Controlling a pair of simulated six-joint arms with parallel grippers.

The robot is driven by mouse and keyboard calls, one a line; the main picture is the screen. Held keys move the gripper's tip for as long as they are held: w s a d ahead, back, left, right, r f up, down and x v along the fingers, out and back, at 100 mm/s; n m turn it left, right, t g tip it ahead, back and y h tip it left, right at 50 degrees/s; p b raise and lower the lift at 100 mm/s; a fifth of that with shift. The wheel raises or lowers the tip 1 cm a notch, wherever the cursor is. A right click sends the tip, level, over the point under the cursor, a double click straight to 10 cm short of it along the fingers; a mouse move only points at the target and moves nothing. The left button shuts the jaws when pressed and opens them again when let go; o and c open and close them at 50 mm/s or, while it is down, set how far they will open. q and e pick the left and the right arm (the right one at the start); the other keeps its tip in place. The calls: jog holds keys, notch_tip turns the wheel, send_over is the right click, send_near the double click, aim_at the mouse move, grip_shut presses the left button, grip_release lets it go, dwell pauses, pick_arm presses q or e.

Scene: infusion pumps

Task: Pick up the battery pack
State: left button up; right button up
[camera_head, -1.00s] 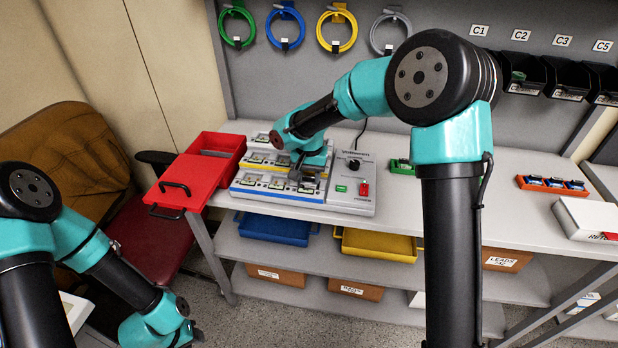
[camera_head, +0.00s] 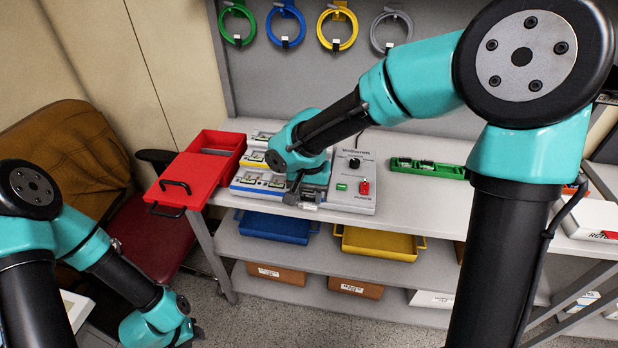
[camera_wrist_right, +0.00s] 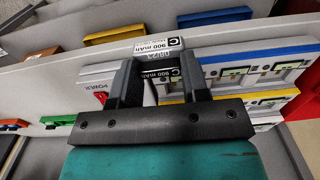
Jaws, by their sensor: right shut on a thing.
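In the right wrist view my right gripper (camera_wrist_right: 160,88) is shut on a battery pack (camera_wrist_right: 158,46), dark with white "900 mAh" and "C" labels, which sits between the two fingers. Whether the pack is clear of its bay, I cannot tell. In the head view the pack is mostly hidden by the gripper. My left gripper (camera_head: 194,334) is at the lower left, away from the bench, mostly hidden behind its wrist; its jaws do not show clearly.
A red open bin (camera_head: 190,172) stands left of the station. A green tray (camera_head: 428,168) lies to the right, and a white box (camera_head: 592,218) is farther right. Blue (camera_head: 275,228) and yellow (camera_head: 378,243) trays are below the bench top.

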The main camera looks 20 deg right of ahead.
aim_at(308, 203)
jog(key=shift+s+a+r, duration=0.1)
jog(key=shift+s+a, duration=0.2)
jog(key=shift+s, duration=0.6)
jog(key=shift+s+a+r, duration=0.1)
jog(key=shift+s+a, duration=0.15)
jog(key=shift+s, duration=0.65)
jog(key=shift+w, duration=0.15)
